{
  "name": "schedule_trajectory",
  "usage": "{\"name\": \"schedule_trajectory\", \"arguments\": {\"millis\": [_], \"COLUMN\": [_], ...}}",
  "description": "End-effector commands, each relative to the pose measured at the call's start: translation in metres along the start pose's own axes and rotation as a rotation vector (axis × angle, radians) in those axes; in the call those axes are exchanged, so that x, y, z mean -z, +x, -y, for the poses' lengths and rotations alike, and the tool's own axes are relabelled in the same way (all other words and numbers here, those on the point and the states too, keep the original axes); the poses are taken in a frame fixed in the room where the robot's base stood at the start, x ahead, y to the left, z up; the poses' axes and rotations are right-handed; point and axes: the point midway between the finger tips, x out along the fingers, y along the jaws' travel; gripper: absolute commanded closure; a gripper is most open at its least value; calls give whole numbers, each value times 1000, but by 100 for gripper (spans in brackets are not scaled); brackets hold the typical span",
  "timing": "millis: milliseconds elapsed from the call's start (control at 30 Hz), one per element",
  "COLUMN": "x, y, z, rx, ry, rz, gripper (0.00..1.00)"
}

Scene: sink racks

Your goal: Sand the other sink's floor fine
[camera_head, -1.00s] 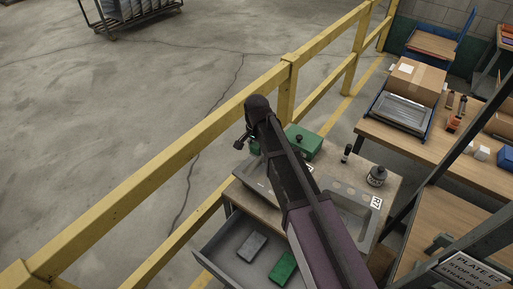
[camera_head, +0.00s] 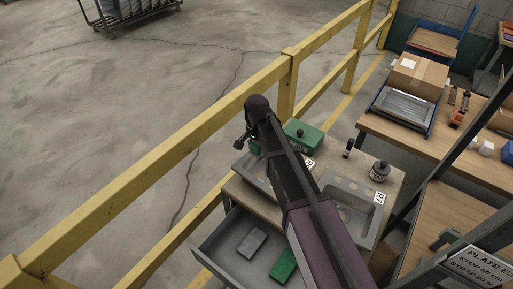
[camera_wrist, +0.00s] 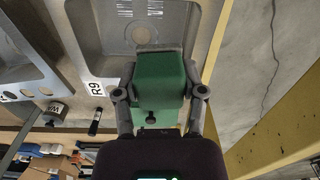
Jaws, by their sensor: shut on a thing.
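My gripper (camera_wrist: 160,72) is shut on a green sanding block (camera_wrist: 158,78) with a grey face at its far end. In the head view a bit of green shows beside the gripper (camera_head: 250,143), largely hidden by my arm. The block is over the near end of the left sink (camera_wrist: 92,45), whose floor shows a round drain and pale striped marks. I cannot tell whether it touches the floor. The right sink (camera_head: 362,222) has several round spots on its floor. A grey block (camera_head: 252,241) and another green block (camera_head: 283,265) lie in the open drawer (camera_head: 222,250).
A green box (camera_head: 307,147) with a black knob stands behind the sinks. A yellow railing (camera_head: 180,155) runs close along the left. A workbench (camera_head: 400,135) is at the right.

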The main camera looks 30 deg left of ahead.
Motion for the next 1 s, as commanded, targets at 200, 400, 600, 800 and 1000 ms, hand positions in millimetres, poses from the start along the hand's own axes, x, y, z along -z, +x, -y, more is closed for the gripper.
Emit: {"name": "schedule_trajectory", "arguments": {"millis": [200,400,600,800,1000], "x": [0,0,0,0,3], "y": [14,16,15,15,15], "z": [0,0,0,0,-3], "rx": [0,0,0,0,0], "ry": [0,0,0,0,6], "rz": [0,0,0,0,0], "gripper": [85,85,85,85,85]}}
